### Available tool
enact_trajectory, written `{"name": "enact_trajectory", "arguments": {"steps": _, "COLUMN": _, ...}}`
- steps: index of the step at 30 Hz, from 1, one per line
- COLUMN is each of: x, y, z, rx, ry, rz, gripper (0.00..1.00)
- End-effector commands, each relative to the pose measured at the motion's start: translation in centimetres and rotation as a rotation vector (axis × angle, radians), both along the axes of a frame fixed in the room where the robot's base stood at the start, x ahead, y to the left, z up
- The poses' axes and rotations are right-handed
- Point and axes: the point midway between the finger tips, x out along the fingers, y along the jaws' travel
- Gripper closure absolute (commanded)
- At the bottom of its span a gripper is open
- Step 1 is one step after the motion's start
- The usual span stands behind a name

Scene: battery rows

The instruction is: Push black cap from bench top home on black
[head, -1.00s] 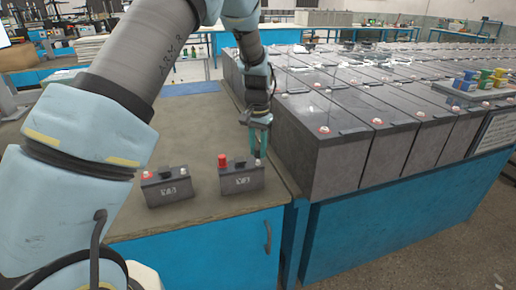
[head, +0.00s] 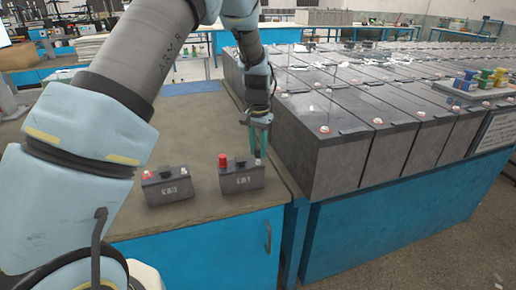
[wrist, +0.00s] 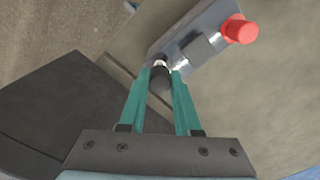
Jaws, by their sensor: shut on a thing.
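My gripper (head: 257,152) points down at the right end of the right-hand battery (head: 242,179). Its teal fingers, also in the wrist view (wrist: 160,80), are shut on a small black cap (wrist: 158,79). The cap lines up with a shiny post at the near end of the grey battery top (wrist: 196,46). I cannot tell whether the cap is on the post or just above it. The battery's other post carries a red cap (head: 223,160), seen at the upper right in the wrist view (wrist: 238,29).
A second battery (head: 167,188) with a red terminal stands to the left on the bench top (head: 203,133). A row of large grey batteries (head: 325,160) stands close to the right of my gripper. A tray with coloured things (head: 480,84) sits on that row.

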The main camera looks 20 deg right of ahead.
Motion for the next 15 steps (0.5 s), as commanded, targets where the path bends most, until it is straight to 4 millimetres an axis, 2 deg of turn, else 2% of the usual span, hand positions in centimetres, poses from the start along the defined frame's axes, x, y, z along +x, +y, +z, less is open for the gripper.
{"name": "enact_trajectory", "arguments": {"steps": 15, "x": 0.0, "y": 0.0, "z": -1.1, "rx": 0.0, "ry": 0.0, "rz": 0.0, "gripper": 1.0}}
